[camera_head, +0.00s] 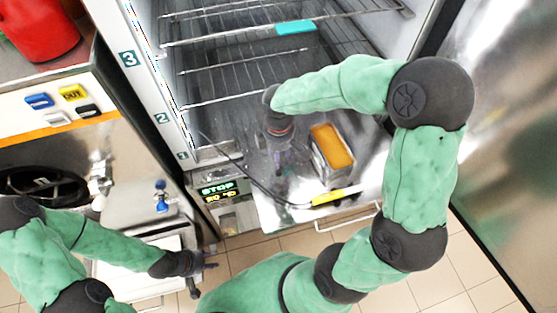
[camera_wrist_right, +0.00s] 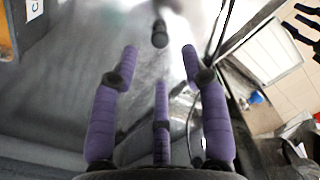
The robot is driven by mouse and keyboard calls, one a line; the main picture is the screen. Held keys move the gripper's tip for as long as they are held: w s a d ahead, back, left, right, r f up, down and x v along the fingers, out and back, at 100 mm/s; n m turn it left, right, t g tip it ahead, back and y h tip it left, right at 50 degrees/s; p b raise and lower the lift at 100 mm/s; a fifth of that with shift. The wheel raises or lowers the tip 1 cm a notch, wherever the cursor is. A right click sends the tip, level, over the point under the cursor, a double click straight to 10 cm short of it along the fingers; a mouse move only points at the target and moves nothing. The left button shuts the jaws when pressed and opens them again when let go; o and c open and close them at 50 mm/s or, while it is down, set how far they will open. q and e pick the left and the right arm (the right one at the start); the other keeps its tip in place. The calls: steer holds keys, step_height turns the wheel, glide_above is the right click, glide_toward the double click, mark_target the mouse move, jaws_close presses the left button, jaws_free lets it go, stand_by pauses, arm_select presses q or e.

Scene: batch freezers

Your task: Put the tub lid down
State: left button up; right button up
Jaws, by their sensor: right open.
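A metal tub (camera_head: 325,165) with an orange top surface (camera_head: 333,146) stands on the freezer floor; I cannot tell whether that surface is a lid or the contents. A flat teal piece (camera_head: 295,27), possibly a lid, lies on an upper wire shelf. My right gripper (camera_head: 284,165) points down inside the freezer, left of the tub and apart from it. In the right wrist view its purple fingers (camera_wrist_right: 160,95) are spread with nothing between them. My left gripper (camera_head: 208,262) is low at the left, outside the freezer, and its finger opening is unclear.
A yellow-handled tool (camera_head: 336,195) with a dark cable lies at the freezer's front edge. Wire shelves (camera_head: 240,90) span the cabinet above. A counter with a red container (camera_head: 40,28) and a machine with a blue-handled valve (camera_head: 161,196) stand at the left.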

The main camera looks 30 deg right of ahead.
steer(key=shift+r+p, duration=0.3)
steer(key=shift+r, duration=2.5)
